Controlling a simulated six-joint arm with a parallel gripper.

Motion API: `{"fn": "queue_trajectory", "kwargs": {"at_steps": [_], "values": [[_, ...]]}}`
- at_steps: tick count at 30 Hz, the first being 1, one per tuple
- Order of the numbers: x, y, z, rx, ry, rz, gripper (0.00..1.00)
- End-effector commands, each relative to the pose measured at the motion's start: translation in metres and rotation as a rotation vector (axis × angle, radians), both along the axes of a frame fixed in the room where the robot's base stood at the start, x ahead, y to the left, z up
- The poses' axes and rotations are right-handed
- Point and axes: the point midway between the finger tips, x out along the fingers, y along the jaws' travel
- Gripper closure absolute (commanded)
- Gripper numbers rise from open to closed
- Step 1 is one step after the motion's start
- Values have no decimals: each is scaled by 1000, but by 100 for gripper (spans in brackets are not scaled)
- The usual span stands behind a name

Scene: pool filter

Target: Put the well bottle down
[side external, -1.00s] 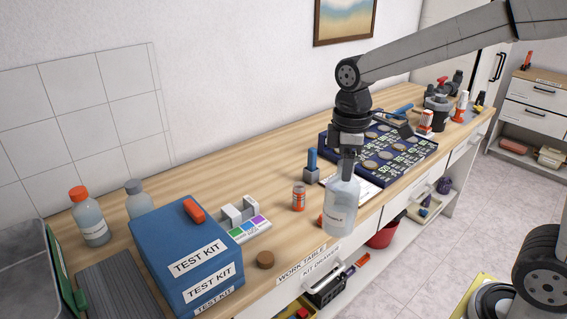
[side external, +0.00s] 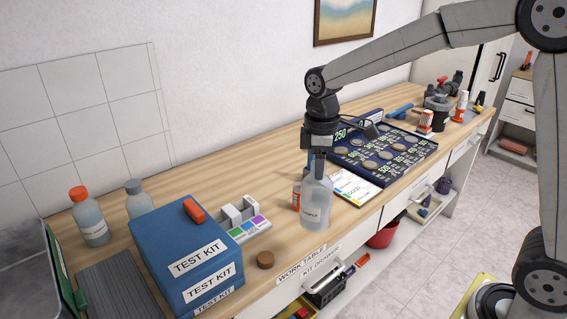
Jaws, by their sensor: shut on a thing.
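The well bottle (side external: 316,204) is a clear bottle with a white label, upright below my gripper (side external: 317,168). My gripper points down and is shut on the bottle's neck. The bottle shows over the front part of the wooden work table (side external: 190,155), near the WORK TABLE label. I cannot tell whether its base touches the top. It partly hides a small orange-and-white can (side external: 296,196) behind it.
A color comparator block (side external: 242,220) is left of the bottle. A dark blue board with discs (side external: 385,150) and a color card (side external: 352,187) lie to the right.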

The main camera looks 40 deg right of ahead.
Motion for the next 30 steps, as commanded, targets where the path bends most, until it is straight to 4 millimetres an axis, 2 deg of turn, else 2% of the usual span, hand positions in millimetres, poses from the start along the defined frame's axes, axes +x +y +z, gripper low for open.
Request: {"fn": "queue_trajectory", "kwargs": {"at_steps": [6,18,30], "values": [[27,1,-15,-1,2,0,100],[61,2,-56,0,1,0,100],[68,2,-64,0,0,0,100]]}}
